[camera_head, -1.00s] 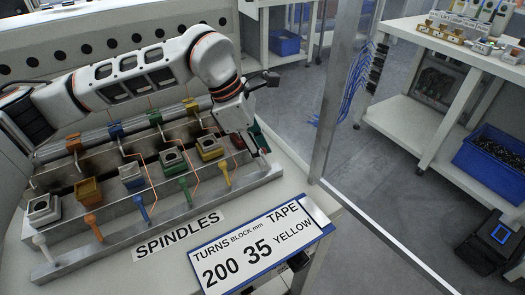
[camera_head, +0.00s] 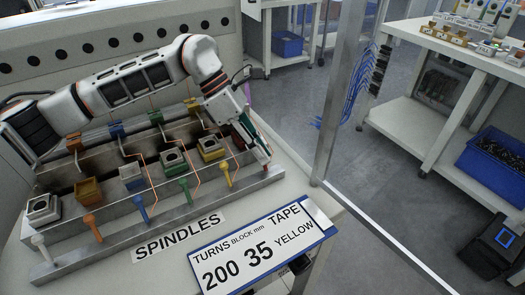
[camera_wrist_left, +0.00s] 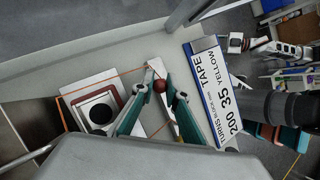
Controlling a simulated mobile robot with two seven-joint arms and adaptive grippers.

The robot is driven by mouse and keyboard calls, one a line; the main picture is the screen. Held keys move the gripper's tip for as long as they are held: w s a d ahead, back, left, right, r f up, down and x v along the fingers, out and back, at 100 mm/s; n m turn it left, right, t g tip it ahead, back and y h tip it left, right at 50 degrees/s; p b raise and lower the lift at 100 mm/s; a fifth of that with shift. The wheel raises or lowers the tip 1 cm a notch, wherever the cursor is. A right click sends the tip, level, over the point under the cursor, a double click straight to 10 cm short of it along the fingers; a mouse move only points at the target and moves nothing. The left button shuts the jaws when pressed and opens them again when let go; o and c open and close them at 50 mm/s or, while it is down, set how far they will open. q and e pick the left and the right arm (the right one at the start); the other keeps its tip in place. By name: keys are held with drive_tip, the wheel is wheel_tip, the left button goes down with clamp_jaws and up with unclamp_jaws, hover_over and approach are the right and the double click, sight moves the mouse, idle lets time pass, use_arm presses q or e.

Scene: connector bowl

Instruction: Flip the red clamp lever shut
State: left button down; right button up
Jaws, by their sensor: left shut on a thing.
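The red lever's round knob (camera_wrist_left: 160,86) shows in the left wrist view between the two fingertips of my left gripper (camera_wrist_left: 160,93). The gripper is shut on it. A pale lever arm shows just beyond the knob. In the head view my left gripper (camera_head: 262,152) is at the right end of the front row of levers, and its fingers hide the red knob there. A square block with a red edge and a dark round hole (camera_wrist_left: 98,110) sits left of the fingers in the wrist view.
The metal spindle rack (camera_head: 160,220) carries several coloured blocks. A yellow lever (camera_head: 225,172) and a green lever (camera_head: 184,190) stand left of my gripper. A sign board (camera_head: 262,250) lies in front. A glass panel with a metal post (camera_head: 340,90) stands to the right.

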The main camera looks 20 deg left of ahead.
use_arm(q)
drive_tip(key=c, duration=2)
unclamp_jaws()
use_arm(e)
drive_tip(key=shift+w+r, duration=0.25)
drive_tip(key=shift+r, duration=0.05)
drive_tip(key=shift+a, duration=0.1)
use_arm(q)
drive_tip(key=v, duration=1.2)
drive_tip(key=shift+s, duration=0.1)
